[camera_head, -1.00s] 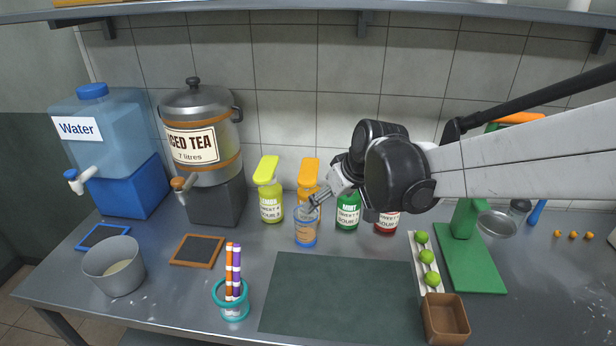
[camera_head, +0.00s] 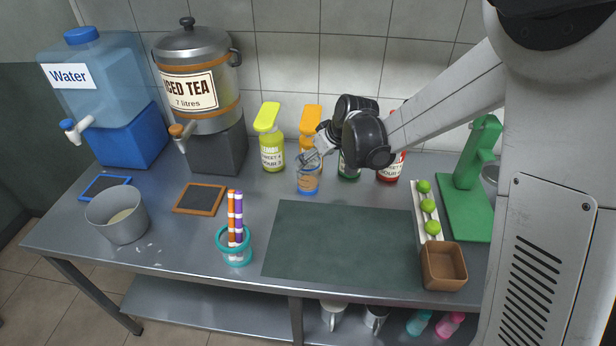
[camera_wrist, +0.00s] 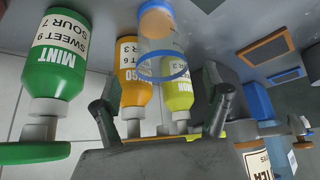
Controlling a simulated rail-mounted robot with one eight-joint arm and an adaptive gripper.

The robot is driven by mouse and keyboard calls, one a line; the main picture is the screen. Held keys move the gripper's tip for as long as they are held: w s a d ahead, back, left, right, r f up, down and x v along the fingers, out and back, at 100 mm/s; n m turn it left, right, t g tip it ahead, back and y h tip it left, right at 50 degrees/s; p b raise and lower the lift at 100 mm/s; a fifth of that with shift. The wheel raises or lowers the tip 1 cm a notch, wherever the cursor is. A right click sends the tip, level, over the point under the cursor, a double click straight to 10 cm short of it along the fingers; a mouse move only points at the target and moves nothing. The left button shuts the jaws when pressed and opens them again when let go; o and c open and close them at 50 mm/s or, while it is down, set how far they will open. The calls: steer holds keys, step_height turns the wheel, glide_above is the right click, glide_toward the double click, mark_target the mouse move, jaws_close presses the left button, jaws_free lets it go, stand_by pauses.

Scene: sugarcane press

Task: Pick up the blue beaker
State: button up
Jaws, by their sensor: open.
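The blue beaker (camera_head: 308,184) is a clear cup with a blue base, a blue rim and an orange mark. It stands upright on the steel counter, in front of the orange-capped bottle. In the wrist view the beaker (camera_wrist: 160,30) appears upside down, its blue rim towards my gripper. My gripper (camera_head: 309,157) is open and empty, right at the beaker's top. In the wrist view my gripper's two fingers (camera_wrist: 162,108) are spread on either side below the rim. I cannot tell whether they touch the beaker.
Behind stand a yellow-green bottle (camera_head: 271,140), an orange bottle (camera_head: 311,120), a green mint bottle (camera_wrist: 58,62) and a red bottle (camera_head: 391,168). Limes (camera_head: 428,206) and a green press (camera_head: 468,185) stand right.

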mark_target(308, 175)
steer(key=shift+s+x, duration=0.15)
steer(key=shift+x, duration=1.7)
steer(key=shift+s+x, duration=0.1)
steer(key=shift+x, duration=1.7)
steer(key=shift+d+f, duration=0.1)
steer(key=shift+f, duration=0.1)
steer(key=c, duration=1.4)
